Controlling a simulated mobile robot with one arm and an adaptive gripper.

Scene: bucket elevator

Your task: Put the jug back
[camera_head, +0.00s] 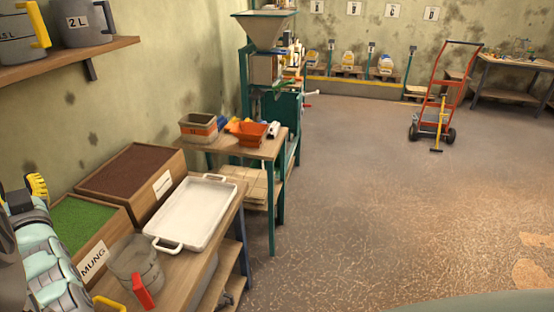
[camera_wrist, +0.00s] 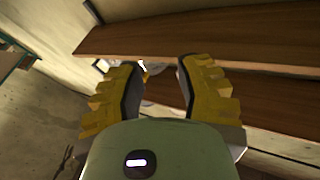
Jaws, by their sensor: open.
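A grey jug with a yellow handle (camera_head: 18,40) and a grey jug marked 2 L (camera_head: 85,25) stand upright on the wooden wall shelf (camera_head: 75,57) at upper left. A grey measuring jug with a red handle (camera_head: 137,262) stands on the bench at lower left, in front of the MUNG box. My gripper (camera_head: 38,187) is at the left edge, above the green-filled box and below the shelf. In the wrist view my gripper (camera_wrist: 155,70) is open, its yellow fingers apart. Wooden boards lie beyond them. A small pale thing between the fingers is too unclear to name.
A white tray (camera_head: 157,236) lies on the bench beside the MUNG box (camera_head: 93,262) and a brown-filled box (camera_head: 160,172). Farther back stand a green machine (camera_head: 270,75) and a red hand truck (camera_head: 437,100).

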